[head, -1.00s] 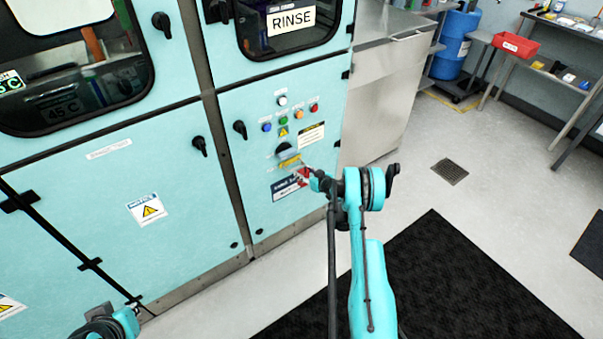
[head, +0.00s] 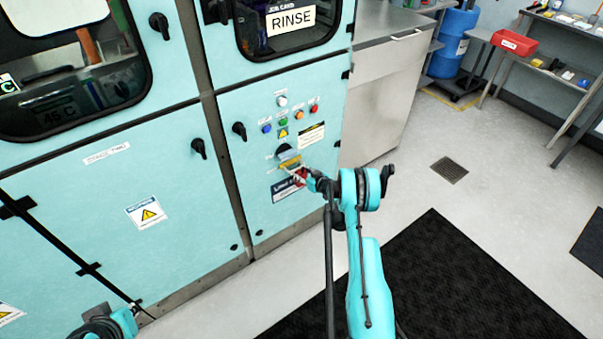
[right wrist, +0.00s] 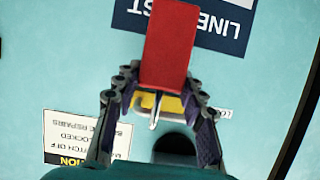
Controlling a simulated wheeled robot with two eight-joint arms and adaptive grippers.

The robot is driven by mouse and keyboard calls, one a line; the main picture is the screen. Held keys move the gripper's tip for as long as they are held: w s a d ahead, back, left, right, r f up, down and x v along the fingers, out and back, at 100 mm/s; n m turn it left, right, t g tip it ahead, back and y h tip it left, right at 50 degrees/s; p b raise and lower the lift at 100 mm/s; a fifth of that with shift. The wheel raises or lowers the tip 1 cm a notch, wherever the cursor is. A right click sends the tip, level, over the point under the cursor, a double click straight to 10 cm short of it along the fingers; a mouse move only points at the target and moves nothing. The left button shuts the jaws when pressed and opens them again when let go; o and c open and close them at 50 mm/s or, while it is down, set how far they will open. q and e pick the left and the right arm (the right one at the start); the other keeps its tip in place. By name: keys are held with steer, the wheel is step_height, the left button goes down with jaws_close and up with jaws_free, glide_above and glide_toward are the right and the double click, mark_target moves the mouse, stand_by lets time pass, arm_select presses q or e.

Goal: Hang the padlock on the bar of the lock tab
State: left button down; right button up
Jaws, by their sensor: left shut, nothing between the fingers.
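The red padlock (right wrist: 168,45) is held between the fingers of my right gripper (right wrist: 158,78) in the right wrist view. Its silver shackle (right wrist: 154,112) overlaps the yellow lock tab (right wrist: 171,106) in that view; I cannot tell whether the shackle is around the bar. In the head view the padlock (head: 300,175) is small, just below the yellow tab (head: 290,163) on the turquoise cabinet, with my right gripper (head: 309,178) beside it. My left gripper (head: 92,328) is at the bottom left edge, partly cut off, shut and empty, far from the tab.
Coloured buttons (head: 283,121) and a dark rotary knob sit above the tab. A dark blue label (head: 285,190) is behind the padlock. A steel counter (head: 375,100) stands to the right.

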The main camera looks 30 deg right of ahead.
steer(key=o, duration=0.3)
steer(key=a+v, duration=0.1)
steer(key=v, duration=0.7)
steer(key=w+a+r+g, duration=0.1)
steer(key=a+r, duration=0.4)
steer(key=r, duration=0.2)
steer(key=a+r+g, duration=0.1)
steer(key=a+r, duration=0.3)
steer(key=r, duration=0.3)
steer(key=s+a+r+g, duration=0.2)
steer(key=s+a+r, duration=0.5)
steer(key=a+r, duration=0.3)
steer(key=s+a+r+g, duration=0.1)
steer(key=s+a, duration=0.2)
steer(key=s, duration=0.5)
steer(key=s+a+r, duration=0.1)
steer(key=s+a, duration=0.2)
steer(key=s, duration=0.6)
steer(key=s+a+r+g+h, duration=0.1)
steer(key=s+a, duration=0.2)
steer(key=s, duration=0.6)
steer(key=shift+s+a+r+m+g, duration=0.1)
steer(key=shift+s+r+m+g, duration=0.05)
steer(key=shift+r+m+g, duration=0.2)
